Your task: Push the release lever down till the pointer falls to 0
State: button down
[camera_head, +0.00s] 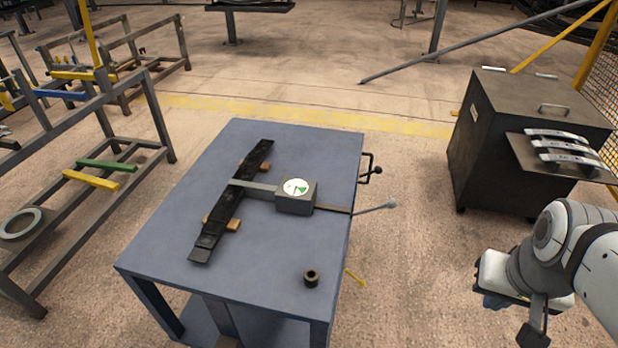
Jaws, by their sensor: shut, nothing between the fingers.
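A grey gauge box (296,204) with a round white dial (296,187) sits on the blue table. The dial has a green sector; its pointer reading is too small to make out. A thin grey-blue lever (374,209) with a ball end sticks out past the table's right edge, to the right of the box, tilted slightly up. A black crank handle (371,173) is on the same edge, farther back. My gripper (497,298) is at the lower right, shut and empty, well apart from the lever; its fingertips are hard to make out.
The blue table (190,235) carries a dark leaf spring (226,205) on wooden blocks and a small dark bushing (311,278). A yellow rod (355,277) sticks out low at the right. A dark cabinet (500,140) stands behind right. Floor between table and gripper is clear.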

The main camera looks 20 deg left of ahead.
aim_at(377, 169)
jog(key=u, duration=0.15)
jog(key=k, duration=0.15)
jog(key=u, duration=3.2)
jog(key=k, duration=1.3)
jog(key=z, duration=1.45)
jog(key=i, duration=1.35)
jog(key=u, duration=0.05)
